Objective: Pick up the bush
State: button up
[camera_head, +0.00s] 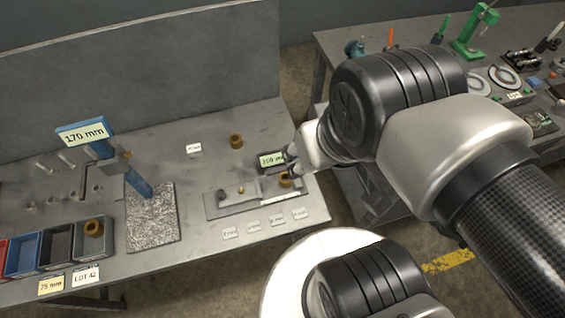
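A bronze ring-shaped bush (285,181) is at the right end of a flat grey fixture plate (213,211) on the bench. My gripper (290,164) is just above and beside this bush, close to a label reading about 150 mm. Its fingers are small and partly hidden by my wrist, so whether they are open or touch the bush cannot be told. A second bronze bush (236,141) stands alone on the bench further back. A third bronze ring (93,227) lies in a grey bin at the left.
A blue height gauge (138,182) marked 170 mm stands by a speckled plate (152,228). Red, blue and dark bins (24,253) line the front left. Small white tags (254,225) lie before the fixture. A second bench (340,42) with tools is at right, across a gap.

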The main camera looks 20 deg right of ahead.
aim_at(284, 175)
jog(key=k+j+u, duration=0.25)
jog(key=u, duration=0.2)
jog(key=k+j+u, duration=0.25)
jog(key=u, duration=0.25)
jog(key=k+j+u, duration=0.15)
jog(key=j+u, duration=0.3)
